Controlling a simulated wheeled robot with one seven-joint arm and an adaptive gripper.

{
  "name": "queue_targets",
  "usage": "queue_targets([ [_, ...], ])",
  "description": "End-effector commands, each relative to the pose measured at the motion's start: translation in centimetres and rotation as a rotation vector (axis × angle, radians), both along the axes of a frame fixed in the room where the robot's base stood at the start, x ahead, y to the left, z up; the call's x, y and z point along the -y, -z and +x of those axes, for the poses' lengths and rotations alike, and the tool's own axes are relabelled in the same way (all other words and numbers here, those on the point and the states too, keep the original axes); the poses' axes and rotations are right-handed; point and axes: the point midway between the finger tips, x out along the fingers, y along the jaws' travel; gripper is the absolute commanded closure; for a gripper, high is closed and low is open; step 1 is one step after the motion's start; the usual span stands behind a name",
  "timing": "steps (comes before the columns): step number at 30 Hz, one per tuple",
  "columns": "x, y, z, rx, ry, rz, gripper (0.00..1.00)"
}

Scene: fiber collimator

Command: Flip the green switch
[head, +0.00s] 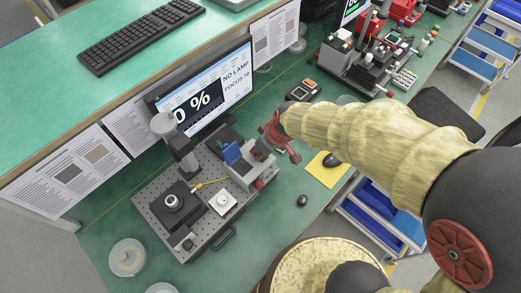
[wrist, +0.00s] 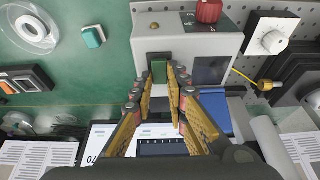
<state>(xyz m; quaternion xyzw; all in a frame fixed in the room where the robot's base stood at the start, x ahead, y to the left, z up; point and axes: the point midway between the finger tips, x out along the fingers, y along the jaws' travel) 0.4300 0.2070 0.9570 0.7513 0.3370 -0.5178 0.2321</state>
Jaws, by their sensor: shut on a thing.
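The green switch (wrist: 159,70) is in the wrist view, on the side of a light grey box (wrist: 185,40) with a red knob on it. My gripper (wrist: 160,78) has one fingertip on each side of the switch and is shut on it. The lower end of the switch lies between the fingertips. In the head view my gripper (head: 281,138) is beside the box (head: 242,171), at its far right side. The switch cannot be made out there.
The box stands on a perforated metal plate (head: 150,203) with optical mounts. A monitor (head: 205,102) stands close behind. A yellow mat (head: 318,172) with a dark mouse lies to the right. In the wrist view, a small teal-and-white block (wrist: 93,36) lies on the green bench.

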Motion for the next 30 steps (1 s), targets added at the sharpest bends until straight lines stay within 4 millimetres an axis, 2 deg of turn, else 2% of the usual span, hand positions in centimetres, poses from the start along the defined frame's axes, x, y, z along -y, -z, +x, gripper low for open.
queue_targets([
  [1,0.0,-0.1,0.0,0.001,0.0,0.0,1.0],
  [2,0.0,0.0,0.0,0.001,0.0,0.001,0.83],
  [11,0.0,0.0,0.0,0.0,0.0,0.0,0.67],
  [22,0.1,-0.6,0.0,0.002,0.0,0.001,0.67],
  [26,0.5,-2.2,-0.4,0.004,0.001,0.002,0.67],
  [30,1.3,-4.9,-1.0,0.005,0.001,0.002,0.67],
])
